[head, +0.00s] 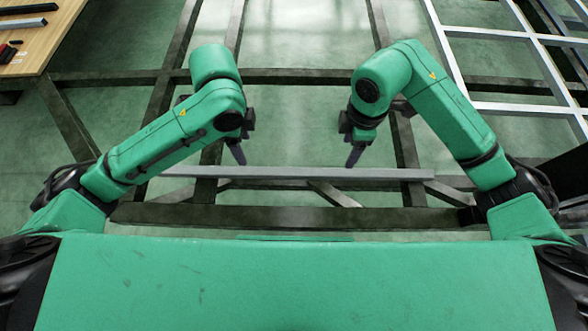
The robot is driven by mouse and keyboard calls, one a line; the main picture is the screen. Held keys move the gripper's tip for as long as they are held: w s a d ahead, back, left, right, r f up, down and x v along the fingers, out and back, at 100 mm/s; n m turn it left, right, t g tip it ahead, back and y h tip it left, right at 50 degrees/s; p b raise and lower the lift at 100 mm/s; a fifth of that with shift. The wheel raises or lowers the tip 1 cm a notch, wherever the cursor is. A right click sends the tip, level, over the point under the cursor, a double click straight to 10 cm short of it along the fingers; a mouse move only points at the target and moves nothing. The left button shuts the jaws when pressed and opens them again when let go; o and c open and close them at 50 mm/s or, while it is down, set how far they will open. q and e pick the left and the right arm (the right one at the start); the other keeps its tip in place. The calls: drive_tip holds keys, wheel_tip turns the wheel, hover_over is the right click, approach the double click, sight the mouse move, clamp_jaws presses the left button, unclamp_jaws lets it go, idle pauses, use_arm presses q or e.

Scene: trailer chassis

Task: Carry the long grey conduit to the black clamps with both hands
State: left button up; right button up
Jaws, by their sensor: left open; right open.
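The long grey conduit (295,173) lies level from left to right across the dark chassis beams, in front of my body. My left gripper (238,153) is open and points down just above the conduit, left of its middle. My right gripper (354,157) is open and points down at the conduit, right of its middle. I cannot tell whether the fingers touch the conduit or stand around it. I cannot make out the black clamps in this view.
Dark chassis beams (290,76) cross over the green floor. A wooden table (42,42) at the top left holds black and grey bars and a small red-and-black item. A pale metal frame (500,34) stands at the top right. A dark rail (300,216) runs nearest my body.

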sight(253, 171)
use_arm(q)
wheel_tip(253, 171, down, 14)
drive_tip(key=shift+r, duration=0.1)
use_arm(e)
wheel_tip(253, 171, down, 14)
drive_tip(key=shift+r, duration=0.1)
use_arm(q)
clamp_jaws()
use_arm(e)
clamp_jaws()
drive_tip(key=shift+r, duration=0.1)
idle(0.6)
